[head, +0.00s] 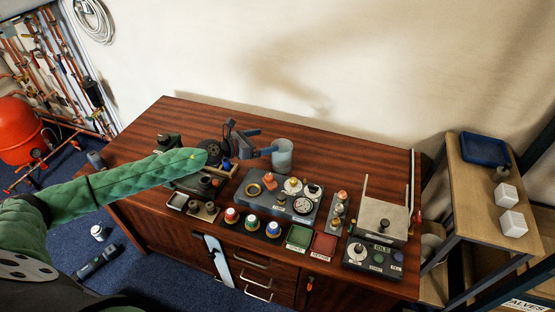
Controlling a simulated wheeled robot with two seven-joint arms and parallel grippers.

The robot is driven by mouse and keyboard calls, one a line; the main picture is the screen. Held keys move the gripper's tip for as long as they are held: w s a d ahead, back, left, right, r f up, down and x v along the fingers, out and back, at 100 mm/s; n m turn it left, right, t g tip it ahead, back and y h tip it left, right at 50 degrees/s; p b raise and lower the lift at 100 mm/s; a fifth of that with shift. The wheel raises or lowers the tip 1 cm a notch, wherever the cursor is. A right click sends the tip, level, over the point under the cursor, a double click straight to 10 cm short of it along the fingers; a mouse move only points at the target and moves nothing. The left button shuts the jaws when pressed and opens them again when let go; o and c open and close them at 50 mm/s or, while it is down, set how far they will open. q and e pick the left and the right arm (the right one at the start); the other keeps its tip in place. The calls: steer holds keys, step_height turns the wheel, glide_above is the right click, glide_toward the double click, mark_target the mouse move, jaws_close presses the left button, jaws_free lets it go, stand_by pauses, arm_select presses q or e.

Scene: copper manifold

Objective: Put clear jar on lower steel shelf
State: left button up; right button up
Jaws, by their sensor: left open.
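The clear jar (283,158) is a greyish, see-through cylinder standing upright at the back middle of the wooden workbench. My left gripper (262,143), at the end of a green-sleeved arm, is open just left of the jar, its fingers pointing at it. One fingertip appears close to the jar's side; I cannot tell whether it touches. My right gripper is out of view. A shelf unit with a wooden top (466,187) and dark metal frame stands at the right; I cannot make out clearly which level is the lower steel shelf.
A grey panel with gauges (277,199), colored caps (251,223), green (299,237) and red (323,246) trays and a control box (374,257) crowd the bench front. A blue tray (485,150) and white boxes (513,223) are on the right unit. The bench's back right is clear.

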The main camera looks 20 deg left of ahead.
mark_target(282, 148)
arm_select(q)
steer(key=w+d+f+p, duration=0.1)
steer(key=d, duration=0.1)
steer(key=w+d+f+m+g+p, duration=0.1)
steer(key=d+f, duration=0.1)
steer(key=w+d+f+m+g+p, duration=0.1)
steer(key=d, duration=0.1)
steer(key=shift+w+d+f, duration=0.15)
steer(key=shift+d+f, duration=0.05)
steer(key=shift+f, duration=0.2)
steer(key=c, duration=1.9)
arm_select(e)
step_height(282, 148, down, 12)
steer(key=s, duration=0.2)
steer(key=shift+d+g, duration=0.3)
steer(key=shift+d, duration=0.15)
